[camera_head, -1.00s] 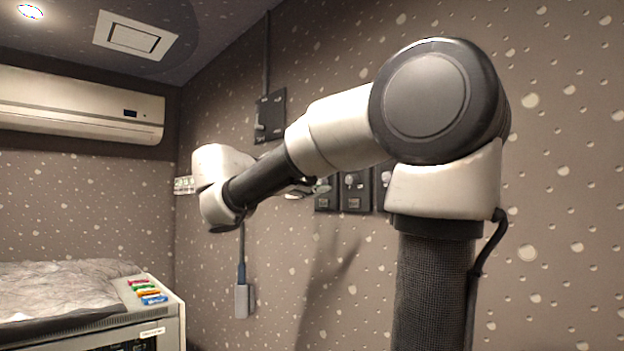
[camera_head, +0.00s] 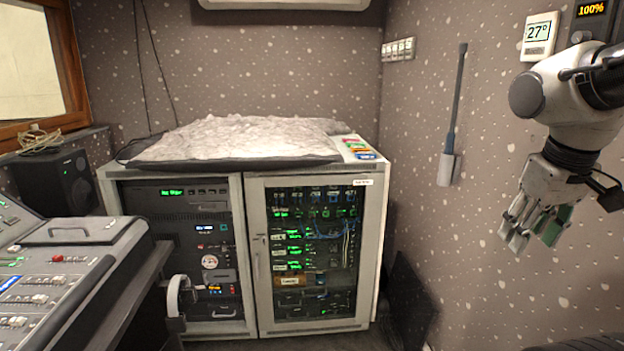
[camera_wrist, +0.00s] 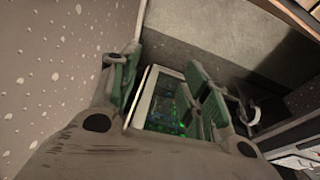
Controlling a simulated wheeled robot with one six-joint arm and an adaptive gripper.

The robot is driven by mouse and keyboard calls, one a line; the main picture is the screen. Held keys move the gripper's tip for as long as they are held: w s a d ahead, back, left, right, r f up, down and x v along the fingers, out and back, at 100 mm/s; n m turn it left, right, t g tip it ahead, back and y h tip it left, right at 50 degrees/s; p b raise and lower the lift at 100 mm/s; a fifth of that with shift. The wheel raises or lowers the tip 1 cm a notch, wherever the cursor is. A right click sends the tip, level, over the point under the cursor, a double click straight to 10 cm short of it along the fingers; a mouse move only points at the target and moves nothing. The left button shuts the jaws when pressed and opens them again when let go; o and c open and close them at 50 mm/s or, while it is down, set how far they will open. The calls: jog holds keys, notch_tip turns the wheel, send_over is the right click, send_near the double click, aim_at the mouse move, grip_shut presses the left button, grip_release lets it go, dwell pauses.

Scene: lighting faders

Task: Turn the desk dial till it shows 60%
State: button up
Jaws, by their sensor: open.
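A small dark wall display (camera_head: 591,9) reading 100% shows at the top right of the head view, cut by the frame edge. I cannot tell whether it belongs to the desk dial. My gripper (camera_head: 537,228) hangs at the right of the head view, pointing down, open and empty. In the wrist view its green-padded fingers (camera_wrist: 163,80) are spread apart with nothing between them.
A white thermostat (camera_head: 539,36) showing 27° and a row of switches (camera_head: 398,49) are on the right wall. A grey-blue handled object (camera_head: 453,130) hangs there. A rack cabinet (camera_head: 251,260) stands ahead.

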jog(key=s, duration=0.1)
jog(key=s+m+t, duration=0.1)
jog(key=s, duration=0.1)
jog(key=shift+a+r+y, duration=0.15)
jog(key=shift+a+y, duration=0.15)
jog(key=shift+y, duration=0.1)
